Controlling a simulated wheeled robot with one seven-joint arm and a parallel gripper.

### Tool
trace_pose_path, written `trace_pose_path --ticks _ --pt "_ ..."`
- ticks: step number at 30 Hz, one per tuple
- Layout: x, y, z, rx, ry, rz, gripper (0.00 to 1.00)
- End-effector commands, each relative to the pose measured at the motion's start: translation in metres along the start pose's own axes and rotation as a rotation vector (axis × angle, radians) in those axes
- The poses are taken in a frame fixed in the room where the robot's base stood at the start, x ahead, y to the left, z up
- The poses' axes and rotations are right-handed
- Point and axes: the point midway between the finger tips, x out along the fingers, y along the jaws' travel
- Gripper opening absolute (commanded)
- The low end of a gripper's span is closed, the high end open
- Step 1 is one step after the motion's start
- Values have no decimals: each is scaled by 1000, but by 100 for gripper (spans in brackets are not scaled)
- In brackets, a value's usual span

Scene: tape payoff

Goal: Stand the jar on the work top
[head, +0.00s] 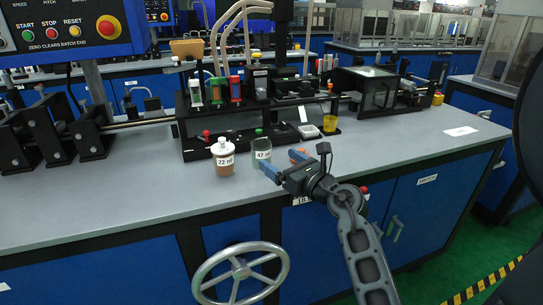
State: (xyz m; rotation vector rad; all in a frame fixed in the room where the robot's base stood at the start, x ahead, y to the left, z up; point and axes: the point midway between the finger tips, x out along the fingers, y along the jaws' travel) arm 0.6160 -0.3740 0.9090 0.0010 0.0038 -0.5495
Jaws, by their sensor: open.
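A brown jar (223,158) with a white cap and a white number label stands upright on the grey work top (120,205). To its right a clear, greenish jar (261,148) with a green top and a number label also appears upright on the work top; my gripper's left finger covers its lower edge in part. I cannot tell which jar the task names. My gripper (282,163) reaches in from the lower right, just in front of the clear jar. Its blue fingers are apart, and I see no jar held between them. Whether a finger touches the clear jar is unclear.
A black machine frame (200,148) with rollers and small bottles stands behind the jars. A yellow cup (329,124) stands to the right. A handwheel (240,273) projects below the front edge.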

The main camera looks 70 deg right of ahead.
Motion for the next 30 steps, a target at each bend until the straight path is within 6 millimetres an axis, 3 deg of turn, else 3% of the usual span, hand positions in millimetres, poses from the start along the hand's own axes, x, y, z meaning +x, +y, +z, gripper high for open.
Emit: trace_pose_path --ticks 10,13,17,21,24,30 --pt "-12 0 0 0 0 1 91" --pt "-15 11 -2 39 -6 21 91" --pt "-33 63 -8 250 -26 122 91" --pt "-80 140 -13 683 -16 280 91" --pt "-123 183 -12 1033 36 365 91" --pt "-208 226 -12 1725 243 395 91"
